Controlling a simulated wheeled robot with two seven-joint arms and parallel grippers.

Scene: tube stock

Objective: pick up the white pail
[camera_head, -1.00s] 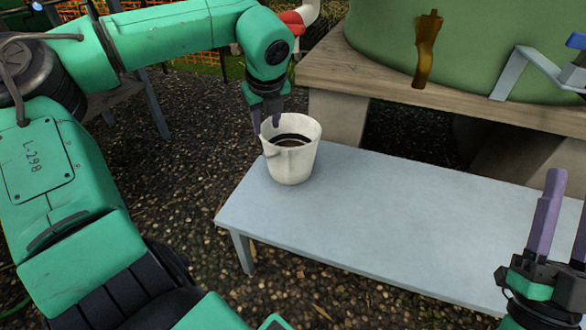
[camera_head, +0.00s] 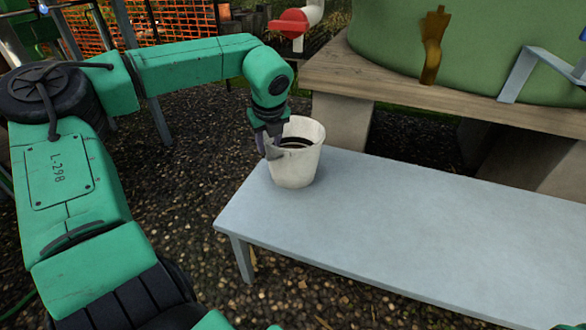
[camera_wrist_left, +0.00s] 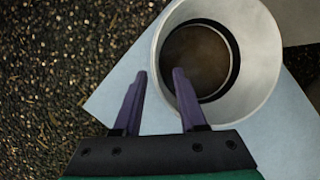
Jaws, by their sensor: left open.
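The white pail (camera_head: 297,167) stands upright near the left end of a pale blue-grey table. Its mouth is open to view, with a dark band and a brownish inside. My left gripper (camera_head: 268,146) is at the pail's left rim, its fingers pointing down. My right gripper is out of view.
The table (camera_head: 400,220) is bare to the right of the pail. Behind it, a wooden platform (camera_head: 440,100) carries a large green tank (camera_head: 480,50) with a brown tap-like piece (camera_head: 433,45). Gravel ground lies left of the table.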

